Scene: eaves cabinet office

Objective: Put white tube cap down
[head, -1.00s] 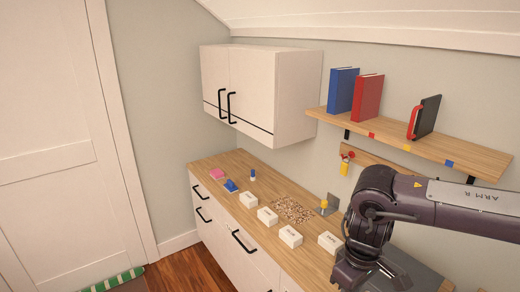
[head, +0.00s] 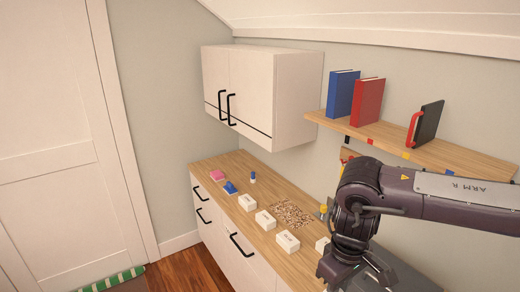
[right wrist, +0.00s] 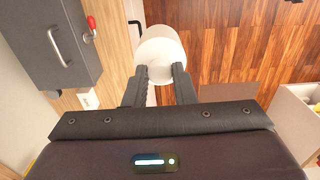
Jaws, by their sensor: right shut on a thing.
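The white tube cap (right wrist: 160,50) is a plain white round piece in the right wrist view, held between the two dark fingers of my right gripper (right wrist: 160,76). The fingers are shut on its near side, and it sticks out beyond their tips. In the head view my right gripper (head: 342,276) is at the bottom right, in front of the counter's near end; the cap cannot be made out there. My left gripper is in neither view.
The wooden counter (head: 223,163) carries several white boxes (head: 287,242), a pink pad (head: 217,175), a blue pad (head: 230,187), a blue-and-white upright item (head: 253,178) and a brown speckled patch (head: 291,214). A shelf (head: 390,137) with books is above. A grey unit (right wrist: 52,50) shows in the wrist view.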

